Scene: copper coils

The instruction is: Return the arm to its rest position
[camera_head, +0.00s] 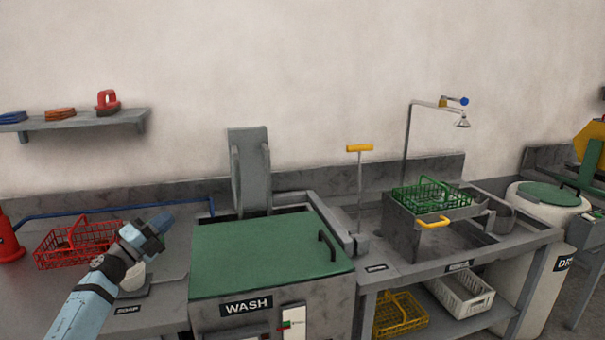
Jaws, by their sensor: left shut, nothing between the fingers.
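My left arm comes in from the lower left. Its left gripper (161,222) is shut and empty, held above the counter between the red basket (75,246) and the green-lidded wash machine (260,256). The gripper appears a little in front of the red basket's right end. My right gripper is not in view. No copper coils can be made out.
A white round item (132,276) sits behind my arm at the soap label. A green basket (430,196) stands on a raised grey stand at the right. A lever with a yellow handle (359,148) stands beside the machine. A wall shelf (75,122) is upper left.

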